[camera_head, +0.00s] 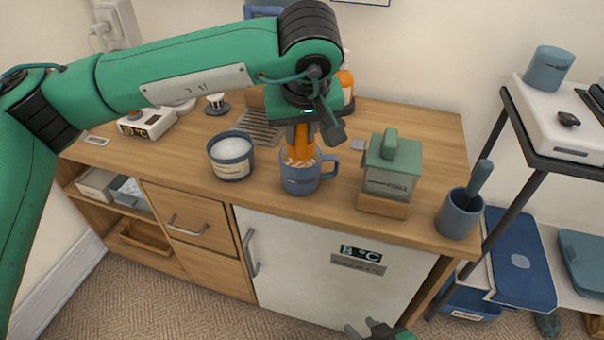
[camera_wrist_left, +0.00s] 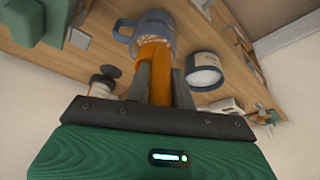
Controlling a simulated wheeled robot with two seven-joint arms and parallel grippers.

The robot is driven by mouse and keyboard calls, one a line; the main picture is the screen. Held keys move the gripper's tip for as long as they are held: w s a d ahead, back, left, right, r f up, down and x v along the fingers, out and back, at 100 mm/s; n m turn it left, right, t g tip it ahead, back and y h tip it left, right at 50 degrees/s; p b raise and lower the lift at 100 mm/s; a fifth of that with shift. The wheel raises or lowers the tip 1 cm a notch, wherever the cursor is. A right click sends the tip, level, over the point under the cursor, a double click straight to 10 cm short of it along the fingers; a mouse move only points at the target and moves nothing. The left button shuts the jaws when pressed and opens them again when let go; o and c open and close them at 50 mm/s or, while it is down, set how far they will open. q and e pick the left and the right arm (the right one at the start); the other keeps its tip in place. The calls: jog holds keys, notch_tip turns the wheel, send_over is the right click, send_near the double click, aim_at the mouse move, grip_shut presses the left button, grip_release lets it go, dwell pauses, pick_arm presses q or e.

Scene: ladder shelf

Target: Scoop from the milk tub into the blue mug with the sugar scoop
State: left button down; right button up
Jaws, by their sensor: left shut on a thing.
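My left gripper (camera_head: 301,135) is shut on an orange handle, taken to be the sugar scoop's (camera_head: 301,152), and points down over the blue mug (camera_head: 300,185). The scoop's lower end is inside the mug and its bowl is hidden. Pale brownish bits show inside the mug. In the left wrist view, the orange handle (camera_wrist_left: 161,85) runs between the fingers to the mug (camera_wrist_left: 128,30). The milk tub (camera_head: 232,170), dark blue-grey with white contents, stands left of the mug, apart from it. My right gripper (camera_head: 362,327) is at the bottom edge, empty, its fingertips apart.
A green-lidded canister (camera_head: 393,165) stands right of the mug, and a grey mortar with a pestle (camera_head: 459,213) stands at the counter's right end. A slatted rack (camera_head: 256,130), an orange bottle (camera_head: 346,85) and a digital clock (camera_head: 147,123) are behind. The front counter strip is clear.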

pick_arm(q)
jog(key=shift+r, duration=0.15)
jog(key=shift+r+p, duration=0.6)
jog(key=shift+r, duration=0.75)
